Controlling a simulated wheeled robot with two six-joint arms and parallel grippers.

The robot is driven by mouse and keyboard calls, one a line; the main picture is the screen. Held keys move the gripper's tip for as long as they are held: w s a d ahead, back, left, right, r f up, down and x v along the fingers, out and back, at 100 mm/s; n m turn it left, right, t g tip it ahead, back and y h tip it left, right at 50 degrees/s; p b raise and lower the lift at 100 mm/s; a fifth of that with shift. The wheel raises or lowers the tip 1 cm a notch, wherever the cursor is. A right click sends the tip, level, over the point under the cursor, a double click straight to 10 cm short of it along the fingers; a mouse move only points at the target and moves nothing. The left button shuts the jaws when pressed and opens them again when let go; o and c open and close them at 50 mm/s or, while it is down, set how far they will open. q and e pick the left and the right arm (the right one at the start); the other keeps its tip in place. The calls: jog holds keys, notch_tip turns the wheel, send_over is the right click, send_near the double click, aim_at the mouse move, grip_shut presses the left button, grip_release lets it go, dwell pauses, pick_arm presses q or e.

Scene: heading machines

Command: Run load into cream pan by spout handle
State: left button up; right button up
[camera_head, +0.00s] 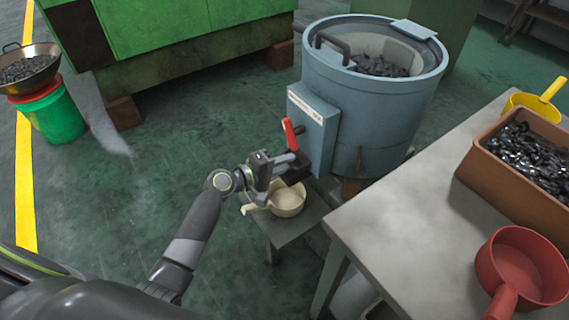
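The cream pan (288,200) sits on a small low stand (309,222) beneath the front of the blue-grey drum machine (365,115). Its handle points left, and the pan is partly hidden by my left arm. The red spout handle (290,134) stands nearly upright on the machine's front box. My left gripper (290,168) is just below the red handle and above the pan. It looks apart from the red part of the handle, but contact is unclear. Its fingertips are small and dark, so their opening cannot be made out. My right gripper is out of view.
Dark metal pieces (380,66) lie in the drum. The table (410,235) at right holds a brown bin (507,185) of parts, a red pan (519,262) and a yellow scoop (536,102). A green bucket (54,117) carries a filled bowl (33,78) at left; floor between is clear.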

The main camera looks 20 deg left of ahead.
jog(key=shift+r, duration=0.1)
pick_arm(q)
grip_shut()
